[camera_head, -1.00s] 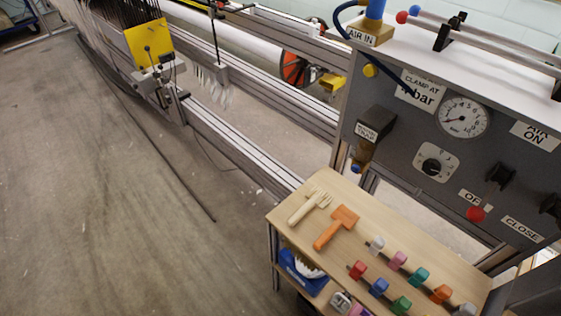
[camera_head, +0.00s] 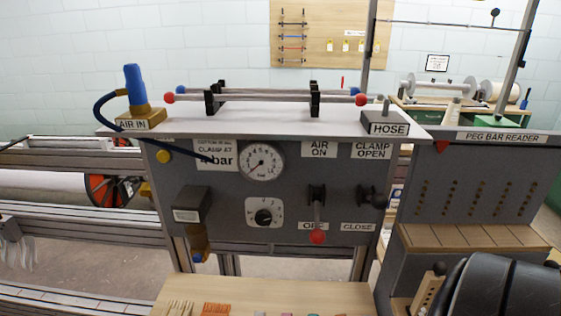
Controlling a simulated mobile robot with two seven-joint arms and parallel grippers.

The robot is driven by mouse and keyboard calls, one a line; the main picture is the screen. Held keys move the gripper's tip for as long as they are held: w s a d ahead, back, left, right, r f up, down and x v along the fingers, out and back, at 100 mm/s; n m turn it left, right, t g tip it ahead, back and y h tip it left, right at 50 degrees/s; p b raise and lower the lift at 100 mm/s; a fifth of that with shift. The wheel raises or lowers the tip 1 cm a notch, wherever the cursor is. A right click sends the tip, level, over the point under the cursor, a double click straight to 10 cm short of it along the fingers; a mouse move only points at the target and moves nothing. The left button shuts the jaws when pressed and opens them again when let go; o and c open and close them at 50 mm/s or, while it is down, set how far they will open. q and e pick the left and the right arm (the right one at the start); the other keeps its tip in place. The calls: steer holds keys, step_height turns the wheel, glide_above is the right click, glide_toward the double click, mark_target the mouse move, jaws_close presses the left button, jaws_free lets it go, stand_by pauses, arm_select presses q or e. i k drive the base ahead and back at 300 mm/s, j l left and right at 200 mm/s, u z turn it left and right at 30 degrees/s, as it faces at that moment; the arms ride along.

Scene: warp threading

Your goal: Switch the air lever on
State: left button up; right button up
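The air lever (camera_head: 317,218) is on the front of the grey control panel (camera_head: 290,225). It has a dark pivot and a red ball knob at its lower end. It hangs down, with the knob in front of the OFF label, below the AIR ON label (camera_head: 319,149). To its right is the black clamp lever (camera_head: 372,199), between the CLAMP OPEN and CLOSE labels, its knob pointing right. A round pressure gauge (camera_head: 261,162) and a regulator knob (camera_head: 264,215) are to the left. Neither of my grippers shows. A black rounded part at the lower right looks like my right arm.
A wooden table (camera_head: 260,294) is below the panel, with tools at its front edge. The AIR IN block (camera_head: 141,120) and HOSE block (camera_head: 386,124) stand on top. The peg bar reader (camera_head: 472,185) is at the right. The space before the lever looks clear.

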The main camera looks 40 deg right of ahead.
mark_target(317, 236)
steer(key=k+l+z, duration=0.1)
steer(key=z, duration=1.5)
steer(key=k+j, duration=0.2)
steer(key=j, duration=0.2)
steer(key=k+j, duration=0.25)
steer(key=j, duration=0.2)
steer(key=z, duration=0.05)
